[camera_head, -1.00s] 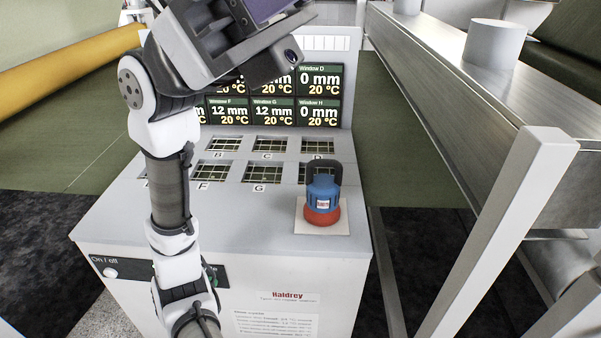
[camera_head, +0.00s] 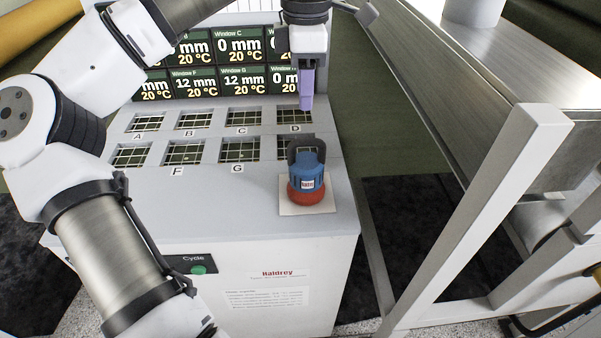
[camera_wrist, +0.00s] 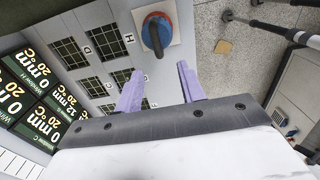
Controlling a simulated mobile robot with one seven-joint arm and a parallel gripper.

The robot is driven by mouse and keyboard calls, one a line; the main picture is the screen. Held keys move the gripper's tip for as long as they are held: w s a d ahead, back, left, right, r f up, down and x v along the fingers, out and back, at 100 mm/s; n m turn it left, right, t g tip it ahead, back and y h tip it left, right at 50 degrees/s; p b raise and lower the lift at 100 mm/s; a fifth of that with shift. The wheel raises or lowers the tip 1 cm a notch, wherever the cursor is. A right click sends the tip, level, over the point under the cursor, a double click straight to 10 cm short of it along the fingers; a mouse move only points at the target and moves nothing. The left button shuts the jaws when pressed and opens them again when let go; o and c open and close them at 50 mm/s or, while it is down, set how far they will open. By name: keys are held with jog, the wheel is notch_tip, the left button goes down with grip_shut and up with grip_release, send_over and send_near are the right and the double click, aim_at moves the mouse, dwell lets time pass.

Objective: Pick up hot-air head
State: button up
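The hot-air head (camera_head: 306,180) is a blue body with a red base and a dark looped handle on top. It stands upright on a white square pad (camera_head: 322,207) at the right front of the machine's top. In the wrist view the hot-air head (camera_wrist: 157,33) shows beyond the fingers, near the top. My gripper (camera_head: 306,104) points down above and behind it, near window D, apart from it. In the wrist view my gripper (camera_wrist: 158,88) has its two purple fingers spread with nothing between them.
The grey machine top (camera_head: 250,205) has lettered grid windows (camera_head: 243,150). A display panel (camera_head: 225,62) of window readings stands behind them. A metal conveyor frame (camera_head: 530,160) with a pale post stands close on the right. The machine top left of the hot-air head is clear.

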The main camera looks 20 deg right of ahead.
aim_at(307, 139)
notch_tip(307, 139, down, 7)
jog(key=shift+r+p, duration=0.1)
jog(key=shift+p, duration=0.4)
jog(key=shift+w+d+f+p, duration=0.15)
jog(key=shift+f+p, duration=0.4)
jog(key=shift+f, duration=0.85)
jog(key=shift+w+d+f+p, duration=0.15)
jog(key=shift+f+p, duration=0.4)
jog(key=shift+f, duration=0.8)
jog(key=shift+s, duration=0.1)
jog(key=shift+c, duration=0.2)
grip_shut()
jog(key=shift+r, duration=0.1)
